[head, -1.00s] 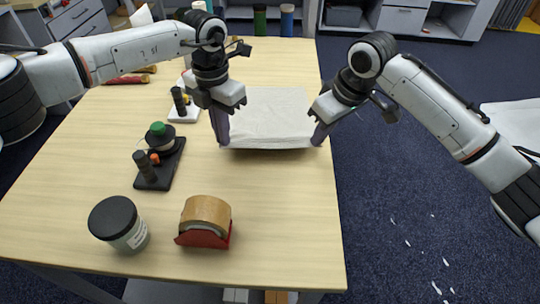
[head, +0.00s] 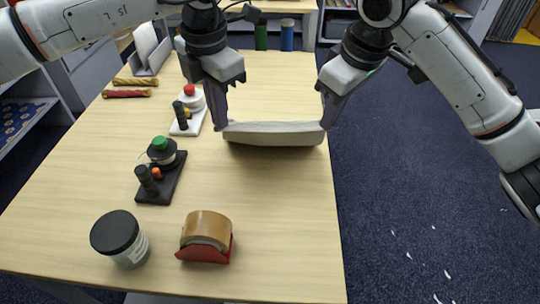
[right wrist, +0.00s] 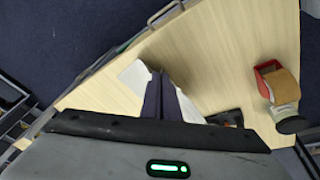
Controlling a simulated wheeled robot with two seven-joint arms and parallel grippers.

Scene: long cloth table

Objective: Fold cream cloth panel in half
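The cream cloth panel (head: 274,134) shows in the head view as a narrow, slightly bowed strip between my two grippers, with a shadow below it. Its flat surface behind the strip is hidden from this angle. My left gripper (head: 219,118) is shut on the cloth's left corner. My right gripper (head: 330,112) is shut on its right corner, near the table's right edge. In the right wrist view the right gripper's dark fingers (right wrist: 158,98) are close together, with pale cloth (right wrist: 134,77) showing on both sides of them.
On the wooden table (head: 260,185), a white stand with a red knob (head: 190,90), a black stand with a green knob (head: 160,144), a dark-lidded jar (head: 120,238) and a tape roll in a red holder (head: 206,238) stand left and in front. The table between them and the cloth is clear.

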